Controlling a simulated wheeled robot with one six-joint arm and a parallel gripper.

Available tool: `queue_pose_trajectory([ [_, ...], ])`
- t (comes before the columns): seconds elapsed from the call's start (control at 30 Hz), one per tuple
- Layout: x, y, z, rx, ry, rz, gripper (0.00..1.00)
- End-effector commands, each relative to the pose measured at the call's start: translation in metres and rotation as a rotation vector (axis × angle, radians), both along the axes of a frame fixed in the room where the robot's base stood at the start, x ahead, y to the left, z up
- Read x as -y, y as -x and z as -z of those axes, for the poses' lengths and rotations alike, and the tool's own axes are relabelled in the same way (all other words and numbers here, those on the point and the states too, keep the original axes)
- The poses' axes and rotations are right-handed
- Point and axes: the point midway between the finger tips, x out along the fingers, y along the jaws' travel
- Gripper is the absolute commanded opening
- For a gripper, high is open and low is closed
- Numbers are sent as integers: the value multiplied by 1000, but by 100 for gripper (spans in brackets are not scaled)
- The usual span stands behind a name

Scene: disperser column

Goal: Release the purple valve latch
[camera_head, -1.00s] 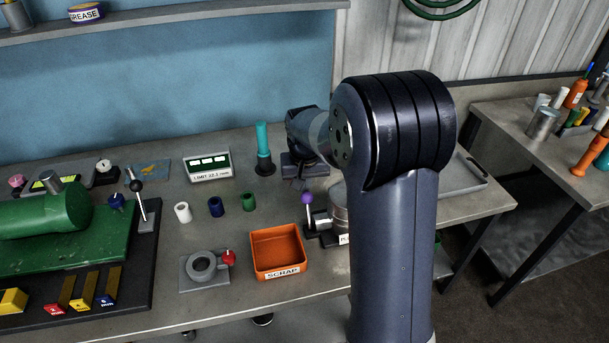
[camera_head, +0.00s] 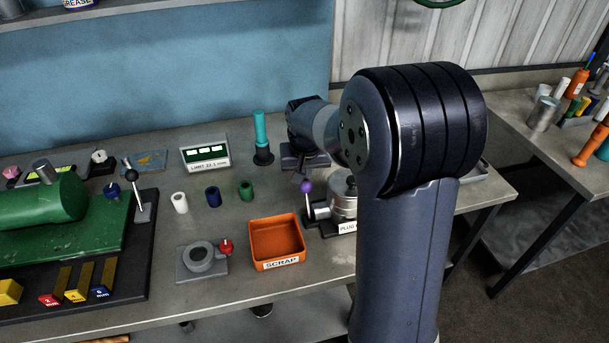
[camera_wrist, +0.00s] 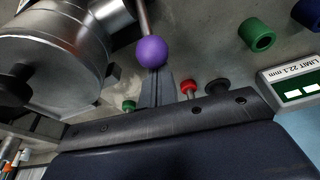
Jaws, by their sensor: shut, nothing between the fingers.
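The purple ball knob (camera_head: 306,186) tops a thin lever beside a round metal pot (camera_head: 343,200) on the bench. In the wrist view the purple knob (camera_wrist: 151,52) is close in front of the fingertips, with its rod running up past the pot (camera_wrist: 62,50). My gripper (camera_wrist: 155,72) is shut and empty, its grey fingers pointing at the knob. The tips look very near the knob; I cannot tell whether they touch. In the head view my gripper (camera_head: 303,178) is just above the knob, partly hidden by my arm.
An orange SCRAP tray (camera_head: 256,260) stands left of the pot. A grey fixture with a red knob (camera_head: 226,246), small white, blue and green cylinders (camera_head: 246,190), a teal-handled tool (camera_head: 260,130) and a LIMIT display (camera_head: 205,155) are further left. Bare bench lies between them.

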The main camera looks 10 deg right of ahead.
Motion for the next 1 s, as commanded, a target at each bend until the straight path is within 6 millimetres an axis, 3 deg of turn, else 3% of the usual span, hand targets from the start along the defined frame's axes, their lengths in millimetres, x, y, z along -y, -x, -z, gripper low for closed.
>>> queue_pose_trajectory([
  [0.37, 0, 16, 1, 121, 0, 0, 0],
  [1.0, 0, 65, -2, 541, 1, 0, 0],
])
